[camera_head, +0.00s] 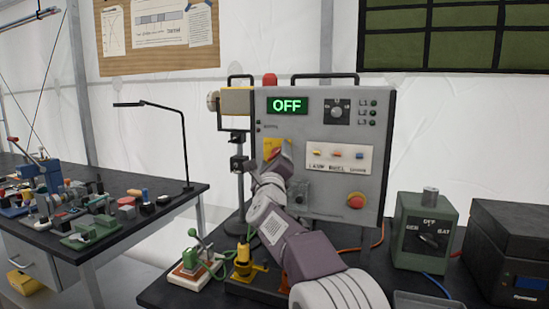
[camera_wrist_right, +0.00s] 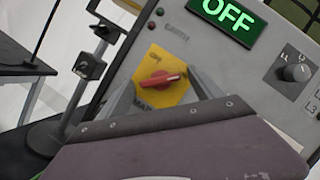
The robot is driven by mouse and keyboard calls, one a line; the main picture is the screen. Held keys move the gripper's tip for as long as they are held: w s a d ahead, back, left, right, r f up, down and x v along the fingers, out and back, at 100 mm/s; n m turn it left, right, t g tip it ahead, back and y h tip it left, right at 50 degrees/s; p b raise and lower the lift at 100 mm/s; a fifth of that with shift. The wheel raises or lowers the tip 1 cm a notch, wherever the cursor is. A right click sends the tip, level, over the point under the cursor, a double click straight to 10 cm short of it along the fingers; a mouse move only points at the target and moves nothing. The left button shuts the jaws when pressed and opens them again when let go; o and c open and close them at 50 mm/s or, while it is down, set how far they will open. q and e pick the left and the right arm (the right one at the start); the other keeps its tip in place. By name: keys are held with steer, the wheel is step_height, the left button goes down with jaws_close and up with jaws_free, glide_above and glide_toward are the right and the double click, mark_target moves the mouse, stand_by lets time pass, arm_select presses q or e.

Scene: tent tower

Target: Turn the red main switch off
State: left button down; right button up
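The red main switch (camera_wrist_right: 159,80) is a small red handle on a yellow plate (camera_wrist_right: 178,63) on the grey panel. In the right wrist view the handle lies nearly level across the plate. In the head view the yellow plate (camera_head: 270,146) is partly hidden by my right gripper (camera_head: 278,164). In the right wrist view the two fingers of my right gripper (camera_wrist_right: 163,92) are apart, one on each side of the switch. I cannot tell whether they touch it. A green display (camera_head: 287,105) above reads OFF. My left gripper is not in view.
The panel also has a dark dial (camera_head: 337,111), a label plate (camera_head: 339,158) with small coloured parts and a red button (camera_head: 356,201). A green box (camera_head: 424,231) and a dark case (camera_head: 510,250) stand right. A cluttered table (camera_head: 150,190) stands left.

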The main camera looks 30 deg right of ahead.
steer(key=c, duration=1.3)
steer(key=shift+o, duration=0.2)
steer(key=shift+r+n+y+p, duration=0.15)
steer(key=shift+n+y+p, duration=0.25)
steer(key=shift+n+p, duration=0.4)
steer(key=shift+r+n+y+p, duration=0.15)
steer(key=shift+n+y+p, duration=0.35)
steer(key=shift+n, duration=0.5)
steer(key=n+p, duration=0.2)
steer(key=p, duration=0.1)
steer(key=n+g+y+p, duration=0.1)
steer(key=n+p, duration=0.1)
steer(key=p, duration=0.1)
steer(key=r+n+g+p, duration=0.1)
steer(key=n+p, duration=0.1)
steer(key=p, duration=0.1)
steer(key=shift+s+n+y, duration=0.1)
steer(key=shift+n+y, duration=0.2)
steer(key=shift+y, duration=0.1)
steer(key=n+g+p, duration=0.1)
steer(key=n+p, duration=0.2)
steer(key=p, duration=0.5)
steer(key=n+g+p, duration=0.2)
steer(key=n+p, duration=0.1)
steer(key=p, duration=0.6)
steer(key=shift+f+n+p, duration=0.3)
steer(key=shift+n+p, duration=0.2)
steer(key=shift+p, duration=0.65)
steer(key=shift+g, duration=0.3)
steer(key=o, duration=1.4)
